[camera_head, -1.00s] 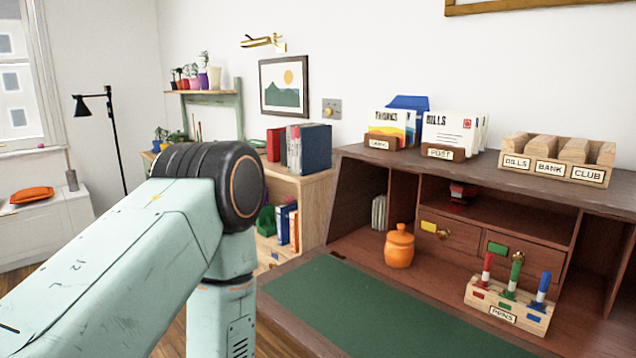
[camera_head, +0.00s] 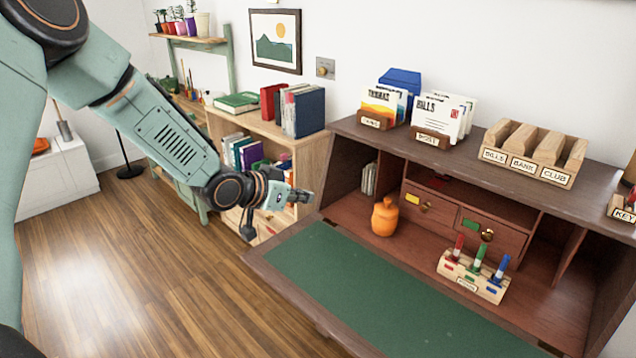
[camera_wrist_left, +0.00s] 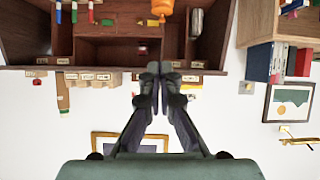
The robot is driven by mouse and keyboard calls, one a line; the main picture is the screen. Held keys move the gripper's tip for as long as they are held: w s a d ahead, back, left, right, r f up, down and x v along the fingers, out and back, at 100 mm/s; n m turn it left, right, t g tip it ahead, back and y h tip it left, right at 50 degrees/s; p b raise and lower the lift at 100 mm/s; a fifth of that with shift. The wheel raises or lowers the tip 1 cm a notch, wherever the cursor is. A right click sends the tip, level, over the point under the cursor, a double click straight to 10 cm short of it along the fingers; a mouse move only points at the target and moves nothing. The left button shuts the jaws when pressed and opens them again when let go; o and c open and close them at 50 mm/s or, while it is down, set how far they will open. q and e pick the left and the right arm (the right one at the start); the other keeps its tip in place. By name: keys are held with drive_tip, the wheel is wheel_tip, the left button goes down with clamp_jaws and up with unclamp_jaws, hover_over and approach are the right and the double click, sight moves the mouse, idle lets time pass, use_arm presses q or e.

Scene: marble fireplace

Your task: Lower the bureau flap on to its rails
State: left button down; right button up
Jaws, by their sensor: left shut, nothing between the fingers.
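The bureau flap (camera_head: 390,290), brown wood with a green writing surface, is folded down and out from the bureau (camera_head: 350,165). It looks roughly level. The rails are hidden, so I cannot tell whether it rests on them. My left gripper (camera_head: 306,195) is shut and empty, beyond the flap's far left corner, in front of the bookcase and apart from the flap. In the left wrist view the closed fingertips (camera_wrist_left: 153,68) point at the bureau, which appears upside down. My right gripper is in neither view.
An orange jar (camera_head: 384,217) and a pen block (camera_head: 473,275) stand inside the bureau. Letter holders (camera_head: 432,137) and a labelled wooden rack (camera_head: 533,153) stand on top. A bookcase (camera_head: 262,135) is to the left. The wooden floor (camera_head: 150,260) before it is clear.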

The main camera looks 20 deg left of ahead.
use_arm(q)
drive_tip(key=w+d+f, duration=0.3)
drive_tip(key=w, duration=0.7)
drive_tip(key=shift+m, duration=0.3)
drive_tip(key=s+f, duration=0.1)
drive_tip(key=s+a+f+p, duration=0.1)
drive_tip(key=s, duration=0.1)
drive_tip(key=shift+a+f, duration=0.3)
drive_tip(key=shift+w, duration=0.1)
